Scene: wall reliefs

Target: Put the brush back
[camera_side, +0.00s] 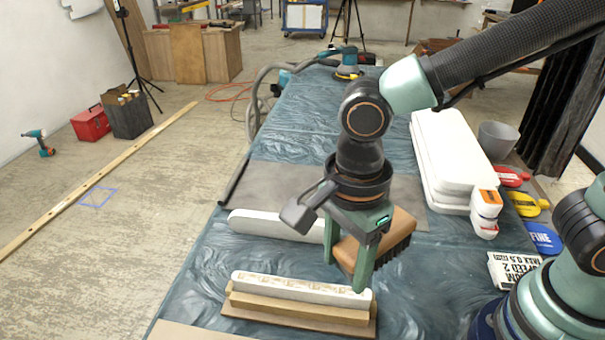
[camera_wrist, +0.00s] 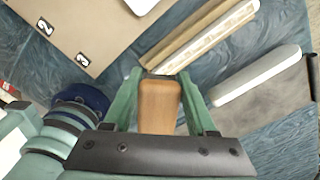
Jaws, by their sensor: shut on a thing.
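The brush (camera_side: 399,230) has a brown wooden body and dark bristles that face down to the right in the side view. My gripper (camera_side: 347,262) is shut on it and holds it above the blue-covered table. In the wrist view the brush's wooden top (camera_wrist: 160,107) sits between the two green fingers of my gripper (camera_wrist: 160,76). A white relief strip (camera_side: 300,288) on a wooden stand (camera_side: 298,308) lies in front of the gripper, and the strip also shows in the wrist view (camera_wrist: 208,38). The gripper hides part of the brush.
A plain white strip (camera_side: 275,225) lies by a grey mat (camera_side: 285,180) behind the gripper. A numbered board (camera_wrist: 85,25) lies at upper left in the wrist view. White slabs (camera_side: 450,155), a grey bucket (camera_side: 497,139) and coloured tubs (camera_side: 540,237) stand at right.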

